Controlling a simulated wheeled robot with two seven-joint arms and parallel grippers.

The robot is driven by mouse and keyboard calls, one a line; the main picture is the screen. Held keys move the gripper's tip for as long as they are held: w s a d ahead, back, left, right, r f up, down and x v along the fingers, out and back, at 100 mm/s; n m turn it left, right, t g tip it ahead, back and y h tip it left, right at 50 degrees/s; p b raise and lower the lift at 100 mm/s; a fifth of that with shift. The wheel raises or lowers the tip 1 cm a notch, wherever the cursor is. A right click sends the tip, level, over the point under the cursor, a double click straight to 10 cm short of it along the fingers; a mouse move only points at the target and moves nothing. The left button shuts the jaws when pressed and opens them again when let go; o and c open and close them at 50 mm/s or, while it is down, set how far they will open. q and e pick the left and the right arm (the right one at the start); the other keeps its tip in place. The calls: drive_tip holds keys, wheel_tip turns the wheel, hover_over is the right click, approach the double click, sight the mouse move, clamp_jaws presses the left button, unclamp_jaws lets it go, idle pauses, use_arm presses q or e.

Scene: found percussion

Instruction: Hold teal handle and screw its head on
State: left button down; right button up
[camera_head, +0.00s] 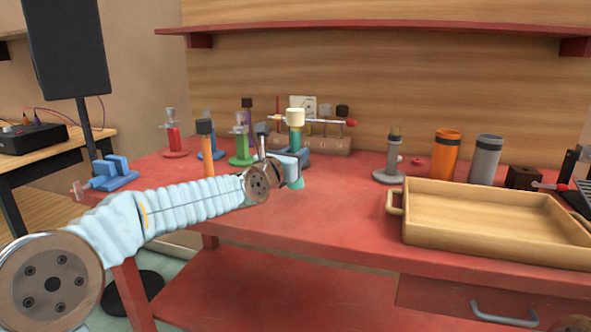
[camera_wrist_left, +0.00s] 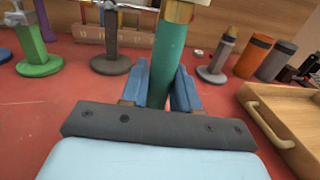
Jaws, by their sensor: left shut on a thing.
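The teal handle (camera_head: 295,141) stands upright over the red table, with its lower flared end (camera_head: 296,183) showing below my left gripper (camera_head: 292,160). In the left wrist view the teal handle (camera_wrist_left: 168,55) rises between the two blue fingers of my left gripper (camera_wrist_left: 161,88), which is shut on it. A gold collar (camera_wrist_left: 179,11) tops the handle there. In the head view a cream head (camera_head: 295,117) appears on top, in line with the handle. I cannot tell how tightly it sits. My right gripper is out of view.
Green (camera_head: 241,140), blue (camera_head: 208,138), orange (camera_head: 205,147) and red (camera_head: 173,135) handles stand left of the teal one. A rack (camera_head: 325,143) is behind. A grey handle (camera_head: 393,155), two cups and a wooden tray (camera_head: 470,235) are right. The front middle of the table is clear.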

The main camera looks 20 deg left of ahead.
use_arm(q)
drive_tip(key=shift+w+f, duration=0.2)
drive_tip(key=shift+f, duration=0.8)
drive_tip(key=shift+w+f, duration=0.2)
drive_tip(key=shift+f, duration=0.75)
drive_tip(key=shift+f, duration=0.1)
drive_tip(key=c, duration=0.8)
unclamp_jaws()
